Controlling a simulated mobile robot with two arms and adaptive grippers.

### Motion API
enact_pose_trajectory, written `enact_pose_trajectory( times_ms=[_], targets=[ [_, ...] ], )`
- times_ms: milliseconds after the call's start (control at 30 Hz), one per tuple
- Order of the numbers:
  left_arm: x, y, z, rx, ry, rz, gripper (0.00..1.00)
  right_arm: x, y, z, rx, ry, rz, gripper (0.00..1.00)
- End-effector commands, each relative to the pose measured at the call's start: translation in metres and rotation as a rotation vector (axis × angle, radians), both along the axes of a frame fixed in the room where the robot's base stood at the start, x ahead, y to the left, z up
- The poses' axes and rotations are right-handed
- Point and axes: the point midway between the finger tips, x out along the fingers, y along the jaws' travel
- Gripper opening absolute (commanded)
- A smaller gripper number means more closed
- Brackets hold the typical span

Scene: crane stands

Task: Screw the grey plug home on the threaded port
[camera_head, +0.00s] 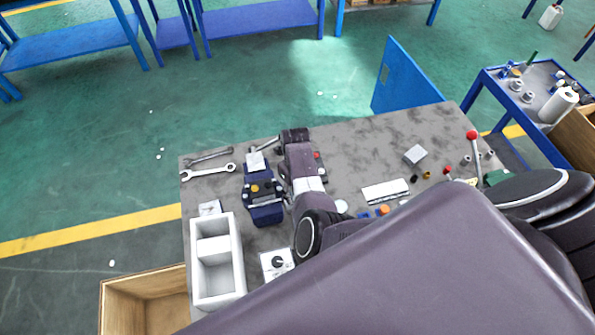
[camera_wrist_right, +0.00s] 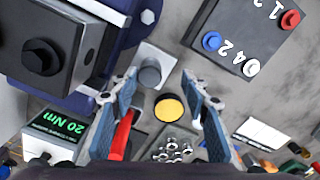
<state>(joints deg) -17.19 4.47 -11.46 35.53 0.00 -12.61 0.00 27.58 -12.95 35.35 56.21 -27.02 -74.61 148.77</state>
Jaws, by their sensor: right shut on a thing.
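In the right wrist view, the grey plug (camera_wrist_right: 150,72) shows as a small round grey knob over a pale square, between the fingertips of my right gripper (camera_wrist_right: 160,76). The two blue-padded fingers are on either side, and the gripper is shut on it, though the contact is hard to see. The threaded port cannot be made out. In the head view, the arm reaches beside a blue fixture (camera_head: 264,212). A pale square block (camera_head: 256,162) stands at the fixture's far end. My left gripper is not in view.
A yellow disc (camera_wrist_right: 170,108) lies in view between the fingers, apart from both. A box with coloured buttons (camera_wrist_right: 246,32) is on the right, a 20 Nm display (camera_wrist_right: 58,125) lower left. Wrenches (camera_head: 208,171) and a white tray (camera_head: 226,285) lie on the grey table's left side.

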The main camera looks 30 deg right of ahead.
Motion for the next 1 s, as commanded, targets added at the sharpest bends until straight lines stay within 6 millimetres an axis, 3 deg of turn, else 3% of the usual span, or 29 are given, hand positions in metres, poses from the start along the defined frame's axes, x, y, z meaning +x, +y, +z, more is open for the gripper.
enact_pose_trajectory(
  times_ms=[33,333,1000],
  targets=[
    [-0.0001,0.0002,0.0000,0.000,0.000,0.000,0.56,0.0034,0.0157,0.0014,0.015,-0.008,0.008,0.37],
    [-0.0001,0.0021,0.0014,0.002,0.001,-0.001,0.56,0.0031,0.0156,0.0015,0.015,-0.007,0.034,0.37],
    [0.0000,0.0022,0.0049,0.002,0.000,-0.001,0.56,0.0025,0.0156,-0.0008,0.014,0.003,0.528,0.37]
  ],
)
